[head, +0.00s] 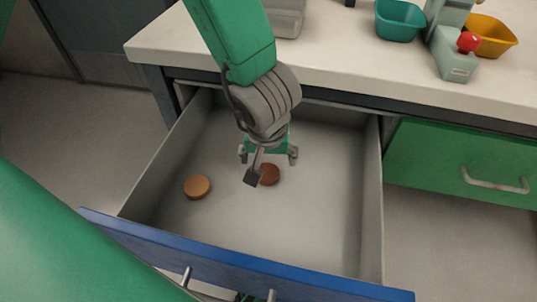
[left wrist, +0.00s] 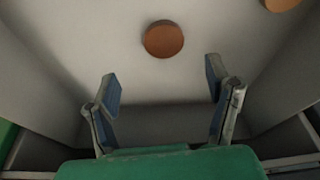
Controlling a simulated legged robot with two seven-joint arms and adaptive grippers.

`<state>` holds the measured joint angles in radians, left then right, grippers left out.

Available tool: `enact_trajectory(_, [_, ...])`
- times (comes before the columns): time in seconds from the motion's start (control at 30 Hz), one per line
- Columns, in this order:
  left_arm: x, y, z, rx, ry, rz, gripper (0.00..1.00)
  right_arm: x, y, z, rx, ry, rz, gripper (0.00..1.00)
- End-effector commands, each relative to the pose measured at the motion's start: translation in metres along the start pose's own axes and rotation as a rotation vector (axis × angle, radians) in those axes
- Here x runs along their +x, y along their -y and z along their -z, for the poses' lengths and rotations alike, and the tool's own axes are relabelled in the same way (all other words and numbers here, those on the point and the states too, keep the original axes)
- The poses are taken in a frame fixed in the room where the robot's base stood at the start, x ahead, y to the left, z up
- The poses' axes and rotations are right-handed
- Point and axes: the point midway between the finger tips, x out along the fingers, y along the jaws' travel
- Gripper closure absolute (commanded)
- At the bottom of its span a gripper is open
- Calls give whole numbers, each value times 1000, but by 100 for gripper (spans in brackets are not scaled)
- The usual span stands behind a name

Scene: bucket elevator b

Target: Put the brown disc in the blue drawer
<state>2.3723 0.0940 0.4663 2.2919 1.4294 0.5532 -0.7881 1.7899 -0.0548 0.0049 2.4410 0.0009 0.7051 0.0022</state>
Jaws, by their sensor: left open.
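The blue-fronted drawer (head: 240,262) is pulled open, with a grey inside. A dark brown disc (head: 269,174) lies flat on its floor, partly hidden by my left gripper's parts. My left gripper (head: 268,156) is over the drawer, pointing down, with its fingers apart and nothing between them. In the left wrist view, the dark brown disc (left wrist: 163,39) lies beyond the open fingertips (left wrist: 162,86), apart from them. A lighter, orange-brown disc (head: 197,187) lies on the drawer floor to the left. My right gripper is not seen.
The white worktop (head: 330,62) is behind the drawer. It holds a teal bowl (head: 400,22), a yellow bowl (head: 492,36) and a grey-green device with a red knob (head: 468,42). A green drawer (head: 460,160) is shut at the right. The drawer's right half is clear.

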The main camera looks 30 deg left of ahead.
Motion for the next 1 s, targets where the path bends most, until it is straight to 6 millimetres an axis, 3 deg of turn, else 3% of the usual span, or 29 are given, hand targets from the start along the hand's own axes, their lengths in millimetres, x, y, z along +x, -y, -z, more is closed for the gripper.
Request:
enact_trajectory(0.03, [-12,0,1,1,0,0,28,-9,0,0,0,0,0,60])
enact_trajectory(0.2, [-25,0,1,1,0,0,28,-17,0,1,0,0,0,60])
enact_trajectory(0.83, [-28,1,0,0,0,0,28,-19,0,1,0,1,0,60])
enact_trajectory(1.0, [-54,0,8,0,0,0,28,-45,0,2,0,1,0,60])
